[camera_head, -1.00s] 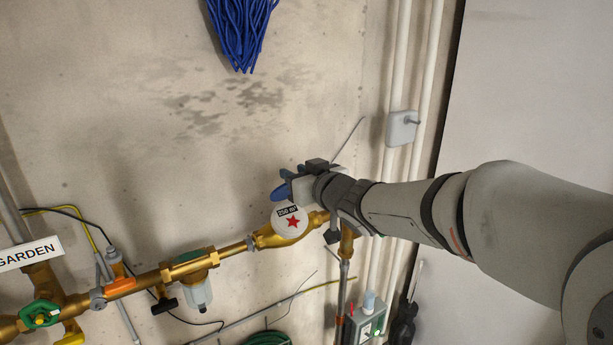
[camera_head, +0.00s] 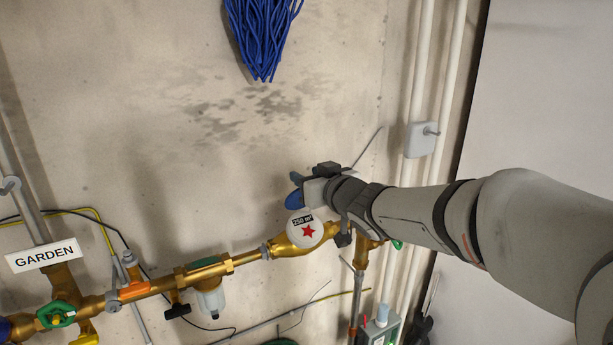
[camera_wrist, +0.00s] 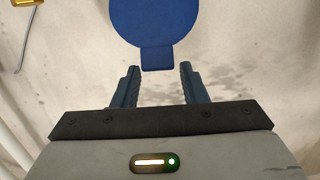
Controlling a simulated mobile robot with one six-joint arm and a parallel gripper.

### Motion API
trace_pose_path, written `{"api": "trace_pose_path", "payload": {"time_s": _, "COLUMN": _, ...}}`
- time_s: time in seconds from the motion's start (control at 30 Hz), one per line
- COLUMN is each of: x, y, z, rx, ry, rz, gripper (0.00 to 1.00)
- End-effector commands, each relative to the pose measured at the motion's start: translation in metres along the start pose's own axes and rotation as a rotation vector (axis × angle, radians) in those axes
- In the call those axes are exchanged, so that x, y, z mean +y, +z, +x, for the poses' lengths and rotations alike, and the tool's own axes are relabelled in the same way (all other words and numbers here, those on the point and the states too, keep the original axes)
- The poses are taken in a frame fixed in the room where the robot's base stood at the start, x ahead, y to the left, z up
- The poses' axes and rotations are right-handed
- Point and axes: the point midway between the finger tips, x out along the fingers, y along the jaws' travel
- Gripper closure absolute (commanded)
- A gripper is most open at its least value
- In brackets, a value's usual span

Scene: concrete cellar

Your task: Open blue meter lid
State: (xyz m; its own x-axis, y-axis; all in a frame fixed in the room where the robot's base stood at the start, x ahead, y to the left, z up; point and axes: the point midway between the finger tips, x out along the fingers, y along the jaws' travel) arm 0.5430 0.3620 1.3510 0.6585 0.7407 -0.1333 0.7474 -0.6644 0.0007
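The water meter (camera_head: 305,230) is a brass body with a white round dial bearing "250 m³" and a red star; the dial face is uncovered. Its blue lid (camera_head: 294,199) stands raised above the dial, partly hidden by my gripper. In the wrist view the lid (camera_wrist: 155,20) is a blue disc, cut off at the top edge, with a short square tab (camera_wrist: 157,58) pointing at my gripper. My gripper (camera_wrist: 158,72) is open, with the tab's end around its fingertips and a gap on both sides. In the head view my gripper (camera_head: 308,189) is just above the dial.
White vertical pipes (camera_head: 415,90) and a grey box (camera_head: 421,139) stand at right. A blue mop (camera_head: 262,35) hangs above.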

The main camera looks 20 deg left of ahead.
Motion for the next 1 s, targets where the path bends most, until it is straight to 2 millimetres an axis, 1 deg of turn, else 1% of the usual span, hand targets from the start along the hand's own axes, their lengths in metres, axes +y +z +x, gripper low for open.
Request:
{"api": "trace_pose_path", "payload": {"time_s": 0.03, "x": 0.001, "y": 0.001, "z": 0.000, "rx": -0.001, "ry": 0.001, "rz": 0.000, "gripper": 0.57}}
{"api": "trace_pose_path", "payload": {"time_s": 0.13, "x": 0.001, "y": 0.001, "z": 0.000, "rx": -0.003, "ry": 0.002, "rz": 0.001, "gripper": 0.49}}
{"api": "trace_pose_path", "payload": {"time_s": 0.37, "x": 0.001, "y": 0.002, "z": -0.001, "rx": -0.004, "ry": 0.003, "rz": 0.001, "gripper": 0.49}}
{"api": "trace_pose_path", "payload": {"time_s": 0.47, "x": 0.002, "y": 0.002, "z": -0.007, "rx": -0.004, "ry": 0.003, "rz": 0.000, "gripper": 0.49}}
{"api": "trace_pose_path", "payload": {"time_s": 0.57, "x": 0.002, "y": 0.002, "z": -0.019, "rx": -0.002, "ry": 0.004, "rz": 0.000, "gripper": 0.49}}
{"api": "trace_pose_path", "payload": {"time_s": 0.8, "x": 0.002, "y": 0.002, "z": -0.058, "rx": -0.003, "ry": 0.004, "rz": 0.000, "gripper": 0.49}}
{"api": "trace_pose_path", "payload": {"time_s": 0.9, "x": 0.001, "y": 0.001, "z": -0.069, "rx": -0.003, "ry": 0.003, "rz": 0.000, "gripper": 0.49}}
{"api": "trace_pose_path", "payload": {"time_s": 1.0, "x": 0.001, "y": 0.001, "z": -0.075, "rx": -0.003, "ry": 0.003, "rz": 0.000, "gripper": 0.49}}
